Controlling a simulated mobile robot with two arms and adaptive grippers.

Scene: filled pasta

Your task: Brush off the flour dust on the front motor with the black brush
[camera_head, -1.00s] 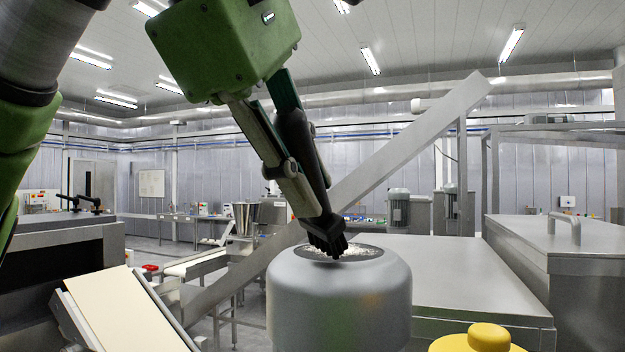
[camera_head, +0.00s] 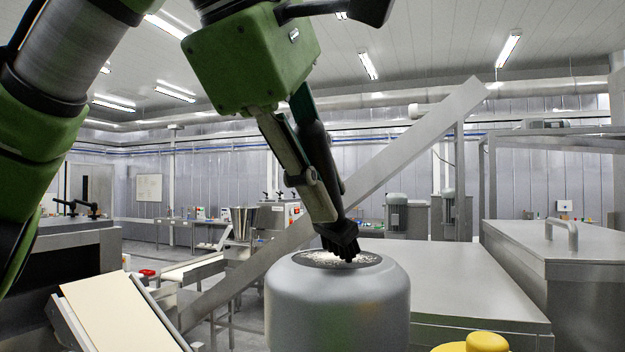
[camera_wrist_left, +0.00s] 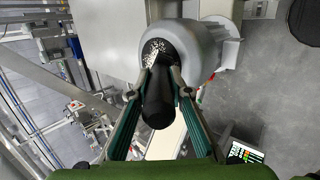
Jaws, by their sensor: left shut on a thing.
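The front motor (camera_head: 337,305) is a grey rounded cylinder in the lower middle of the head view, with white flour dust (camera_head: 318,258) on its dark round top. It also shows at the top of the left wrist view (camera_wrist_left: 205,45). My left gripper (camera_head: 322,200) is shut on the black brush (camera_wrist_left: 157,100), which points down and tilts. The brush's bristles (camera_head: 343,247) are at the dusty top, towards its right side, and look to be touching it. Part of the brush handle is hidden by the gripper fingers. My right gripper is not in view.
A yellow knob (camera_head: 487,342) stands at the bottom right, close to the motor. A steel surface (camera_head: 465,280) lies behind and right of the motor, with a handled steel lid (camera_head: 570,245) further right. A slanted steel beam (camera_head: 410,140) rises behind the gripper. A cream conveyor belt (camera_head: 120,315) is at lower left.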

